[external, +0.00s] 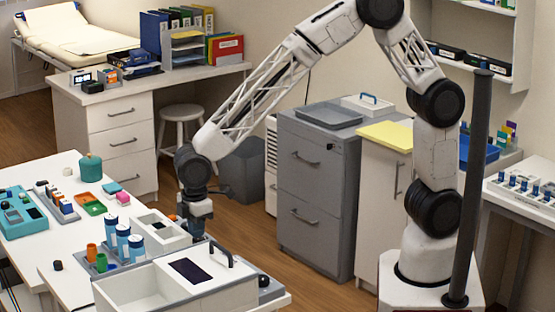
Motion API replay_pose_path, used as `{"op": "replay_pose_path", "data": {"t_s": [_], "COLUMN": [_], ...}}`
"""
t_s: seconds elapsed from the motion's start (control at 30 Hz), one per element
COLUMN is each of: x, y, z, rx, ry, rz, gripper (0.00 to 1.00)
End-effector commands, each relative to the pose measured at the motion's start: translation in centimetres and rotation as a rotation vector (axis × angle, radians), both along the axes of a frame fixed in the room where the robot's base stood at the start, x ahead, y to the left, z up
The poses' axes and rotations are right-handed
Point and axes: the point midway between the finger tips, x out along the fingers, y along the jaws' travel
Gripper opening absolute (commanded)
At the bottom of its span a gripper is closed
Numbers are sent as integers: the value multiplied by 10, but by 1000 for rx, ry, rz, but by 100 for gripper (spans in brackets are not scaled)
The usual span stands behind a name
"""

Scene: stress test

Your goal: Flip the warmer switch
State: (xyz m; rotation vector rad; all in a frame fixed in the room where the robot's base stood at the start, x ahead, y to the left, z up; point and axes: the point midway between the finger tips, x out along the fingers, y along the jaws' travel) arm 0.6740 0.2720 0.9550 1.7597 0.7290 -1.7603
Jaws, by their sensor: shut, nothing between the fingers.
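A white box-shaped unit (235,293) stands at the front edge of the white table. It has an open basin on its left, a dark panel (190,270) on top and a black handle-like bar at its back right. It may be the warmer, but I cannot tell for sure. No switch can be made out clearly. My gripper (198,238) points down just behind this unit, to the right of a small white open box (151,226). Its fingers are small and partly blurred into the things behind; it is shut and holds nothing. I cannot tell whether it touches anything.
Blue-and-white bottles (123,241) and orange and green cups (92,252) stand left of my gripper. A teal rack (20,222) and small coloured blocks lie farther left. A grey cabinet (314,195) stands behind to the right, with floor between it and the table.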

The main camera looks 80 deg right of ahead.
Motion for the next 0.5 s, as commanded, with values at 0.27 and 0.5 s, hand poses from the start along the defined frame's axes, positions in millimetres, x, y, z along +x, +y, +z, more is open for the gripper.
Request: {"op": "replay_pose_path", "data": {"t_s": [0.27,0.5], "x": [0,0], "y": [0,0], "z": [-3,-6], "rx": [0,0], "ry": [0,0], "rz": [0,0], "gripper": [0,0]}}
